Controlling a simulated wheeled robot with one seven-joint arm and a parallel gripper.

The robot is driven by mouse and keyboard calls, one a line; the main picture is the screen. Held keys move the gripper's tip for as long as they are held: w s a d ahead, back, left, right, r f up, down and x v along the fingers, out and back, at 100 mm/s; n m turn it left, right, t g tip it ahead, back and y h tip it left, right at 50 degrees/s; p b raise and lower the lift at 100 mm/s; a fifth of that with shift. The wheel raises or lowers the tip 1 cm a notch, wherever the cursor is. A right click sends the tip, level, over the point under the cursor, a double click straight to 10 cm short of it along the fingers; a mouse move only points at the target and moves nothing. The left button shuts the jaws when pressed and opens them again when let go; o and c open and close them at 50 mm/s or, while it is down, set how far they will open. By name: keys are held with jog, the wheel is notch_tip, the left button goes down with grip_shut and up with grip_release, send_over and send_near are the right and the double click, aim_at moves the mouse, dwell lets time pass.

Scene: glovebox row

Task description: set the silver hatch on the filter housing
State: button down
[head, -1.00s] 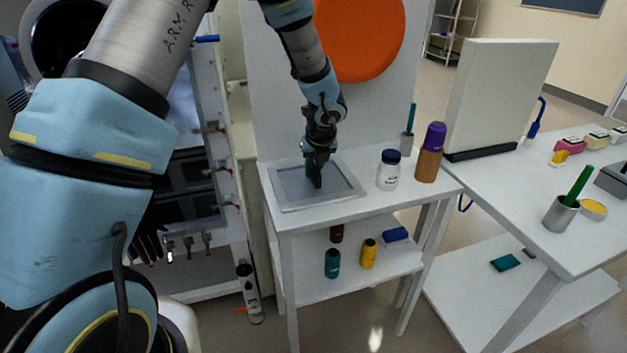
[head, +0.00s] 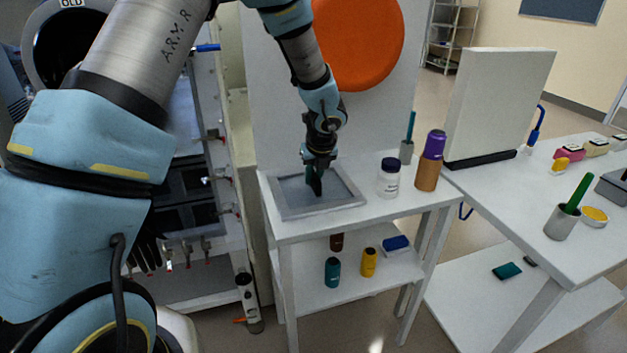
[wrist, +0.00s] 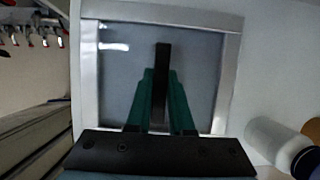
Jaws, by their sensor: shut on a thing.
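The silver hatch (head: 351,203) is a flat grey panel with a pale silver frame. It lies flat on the white side table, and its frame and panel fill the upper wrist view (wrist: 228,90). A dark bar handle (wrist: 162,60) stands at its middle. My gripper (head: 314,183) points straight down over the panel, its green fingers shut on the handle; they also show in the wrist view (wrist: 160,100). I see no gap between hatch and table. I cannot tell which thing is the filter housing.
A white jar (head: 388,178) and a brown bottle with a purple cap (head: 429,162) stand right of the hatch. A white panel with an orange disc (head: 358,38) rises behind. An upright white box (head: 500,105) stands on the right table. Glovebox fronts are at the left.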

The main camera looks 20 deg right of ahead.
aim_at(314, 174)
jog(key=shift+s+r, duration=0.1)
jog(key=shift+r, duration=0.25)
notch_tip(314, 174, up, 6)
jog(key=shift+f+b, duration=0.2)
jog(key=shift+b, duration=0.1)
jog(key=s+a+b, duration=0.2)
jog(key=s+b, duration=0.3)
jog(key=s, duration=1.4)
jog(key=shift+s+a+r+b, duration=0.2)
jog(key=shift+s+b, duration=0.05)
jog(key=shift+b, duration=0.15)
jog(key=c, duration=1.4)
grip_release()
grip_shut()
